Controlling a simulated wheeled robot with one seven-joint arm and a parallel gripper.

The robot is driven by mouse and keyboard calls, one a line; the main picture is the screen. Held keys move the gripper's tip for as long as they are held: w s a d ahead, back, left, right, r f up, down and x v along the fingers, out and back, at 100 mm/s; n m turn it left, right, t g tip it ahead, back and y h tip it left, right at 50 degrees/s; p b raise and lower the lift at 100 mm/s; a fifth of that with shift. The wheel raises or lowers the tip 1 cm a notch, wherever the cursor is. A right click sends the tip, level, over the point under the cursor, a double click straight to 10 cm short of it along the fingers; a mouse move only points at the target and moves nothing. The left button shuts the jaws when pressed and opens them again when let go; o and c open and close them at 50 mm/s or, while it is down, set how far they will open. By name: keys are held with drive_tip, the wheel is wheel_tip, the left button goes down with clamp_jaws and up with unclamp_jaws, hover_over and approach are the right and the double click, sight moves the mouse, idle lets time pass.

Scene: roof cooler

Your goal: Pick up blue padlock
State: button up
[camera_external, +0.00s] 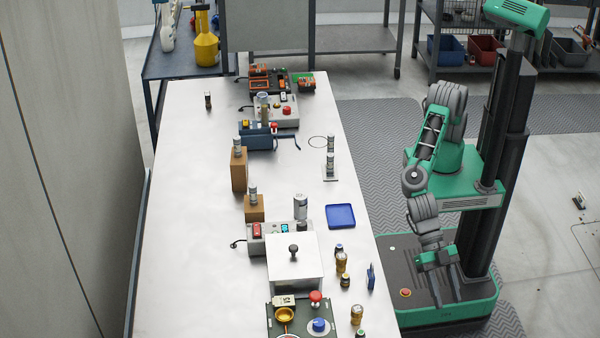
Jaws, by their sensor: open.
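A small upright blue thing (371,276) stands near the right edge of the long white table. It may be the blue padlock, but it is too small to tell for sure. My gripper (448,291) hangs over my own base, to the right of the table and clear of it. Its two fingers point down and are apart, with nothing between them. The blue thing is to the left of my gripper, across a gap.
Small bottles (341,262) stand just left of the blue thing. A white box with a black knob (294,265), a blue tray (340,216) and a green board (275,318) are also on the table (190,220). The table's left half is mostly clear.

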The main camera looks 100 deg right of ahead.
sight(371, 265)
drive_tip(key=w+d+r+m+t+h+p, duration=0.1)
drive_tip(key=w+d+r+p, duration=0.15)
drive_tip(key=w, duration=0.45)
drive_tip(key=w+d+r+m+t+h+p, duration=0.1)
drive_tip(key=w+d+r+h+p, duration=0.2)
drive_tip(key=w, duration=0.4)
drive_tip(key=w+d+h, duration=0.2)
drive_tip(key=w+d, duration=0.2)
drive_tip(key=d, duration=0.5)
drive_tip(key=shift+m, duration=0.3)
drive_tip(key=p+x, duration=0.2)
drive_tip(key=x, duration=0.5)
drive_tip(key=shift+w+f, duration=0.15)
drive_tip(key=shift+f, duration=0.15)
clamp_jaws()
